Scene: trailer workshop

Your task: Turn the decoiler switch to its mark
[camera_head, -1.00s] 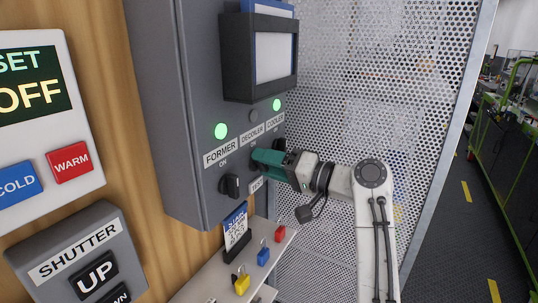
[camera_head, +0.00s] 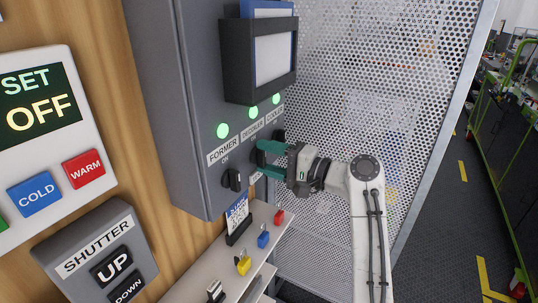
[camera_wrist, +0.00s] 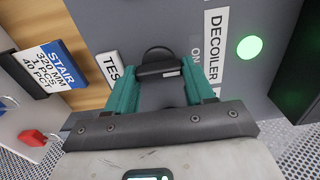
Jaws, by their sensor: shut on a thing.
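The decoiler switch (camera_wrist: 158,60) is a black knob on the grey control cabinet, between my gripper's two teal fingers in the wrist view. My gripper (camera_wrist: 160,84) is shut on it; it also shows in the head view (camera_head: 260,158), reaching in from the right. The knob's white line points toward the ON mark (camera_wrist: 195,48) beside the DECOILER label (camera_wrist: 212,48). The green decoiler lamp (camera_wrist: 250,47) is lit, also in the head view (camera_head: 253,112). In the head view my fingers hide most of the knob.
The FORMER switch (camera_head: 232,180) sits left of my gripper. A TEST label (camera_wrist: 108,68) is beside the knob. Below, a shelf (camera_head: 212,262) holds a STAIR card (camera_head: 238,215) and several coloured padlocks. A screen (camera_head: 272,58) juts out above. Perforated metal (camera_head: 370,90) stands behind my arm.

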